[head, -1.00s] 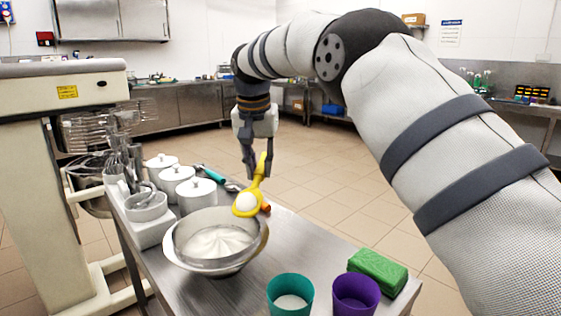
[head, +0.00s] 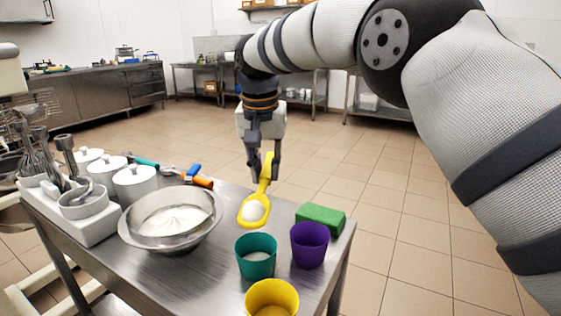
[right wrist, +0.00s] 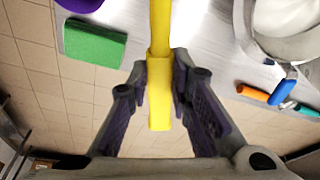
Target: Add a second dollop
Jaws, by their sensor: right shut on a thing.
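My right gripper (head: 265,165) is shut on the handle of a yellow scoop (head: 266,182). In the right wrist view the scoop's handle (right wrist: 159,90) stands between the fingers. The scoop carries a white dollop (head: 253,210) and hangs above the table, just behind the teal cup. The metal bowl (head: 131,232) holds white cream (head: 172,222) and stands left of the scoop. The teal cup (head: 257,266) has some white inside. A purple cup (head: 310,250) and a yellow cup (head: 272,302) stand near it; I see no white in them. My left gripper is out of view.
A green sponge (head: 320,217) lies behind the purple cup. White lidded pots (head: 133,182) and a utensil holder (head: 83,226) stand at the left. Tools with orange and blue handles (head: 194,174) lie at the table's back edge. The steel table (head: 196,277) is bare between bowl and cups.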

